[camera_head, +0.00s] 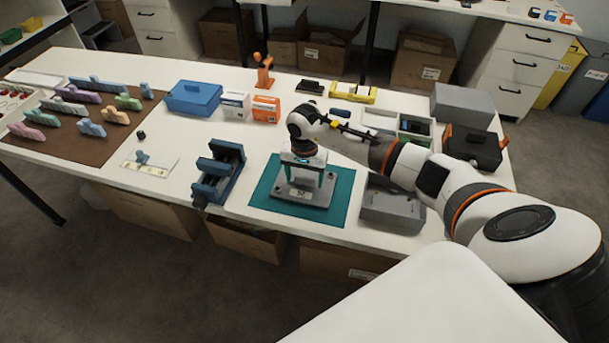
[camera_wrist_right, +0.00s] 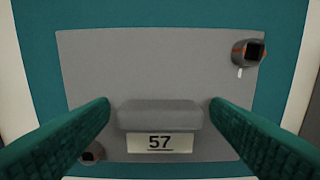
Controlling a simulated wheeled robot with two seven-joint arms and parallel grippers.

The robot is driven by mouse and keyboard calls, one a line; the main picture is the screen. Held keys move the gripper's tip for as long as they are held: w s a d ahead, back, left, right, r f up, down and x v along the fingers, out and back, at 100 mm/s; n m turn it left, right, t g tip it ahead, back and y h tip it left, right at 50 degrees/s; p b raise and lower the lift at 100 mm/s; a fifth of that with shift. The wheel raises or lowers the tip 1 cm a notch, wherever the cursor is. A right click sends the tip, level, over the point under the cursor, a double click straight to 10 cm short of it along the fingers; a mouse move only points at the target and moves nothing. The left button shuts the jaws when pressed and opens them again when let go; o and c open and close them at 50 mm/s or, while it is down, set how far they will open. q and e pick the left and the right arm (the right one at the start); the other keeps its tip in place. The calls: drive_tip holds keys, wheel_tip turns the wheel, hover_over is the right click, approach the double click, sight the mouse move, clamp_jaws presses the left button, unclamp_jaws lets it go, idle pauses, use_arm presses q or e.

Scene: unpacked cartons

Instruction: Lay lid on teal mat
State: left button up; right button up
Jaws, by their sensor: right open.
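The lid (camera_head: 281,191) is a flat grey plate with a raised bar handle and a white label. It lies over the teal mat (camera_head: 342,207), with teal showing around it. In the right wrist view the lid (camera_wrist_right: 160,75) has its handle at lower middle, a label reading 57, and dark round fittings near two corners. My right gripper (camera_head: 306,180) is right over the lid, pointing down. In the wrist view its teal fingers (camera_wrist_right: 160,102) are open, one on each side of the handle with gaps between. My left gripper is not in view.
A grey box (camera_head: 393,207) stands just right of the mat, close to my right arm. A dark blue vise (camera_head: 218,174) stands left of the mat. Small cartons (camera_head: 266,109) and a blue case (camera_head: 193,97) stand behind. The table's front edge is close to the mat.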

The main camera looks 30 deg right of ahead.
sight(304, 178)
drive_tip(key=shift+r, duration=0.45)
wheel_tip(304, 178, up, 11)
drive_tip(key=b, duration=0.2)
drive_tip(key=shift+r+b, duration=0.15)
drive_tip(key=shift+b, duration=0.15)
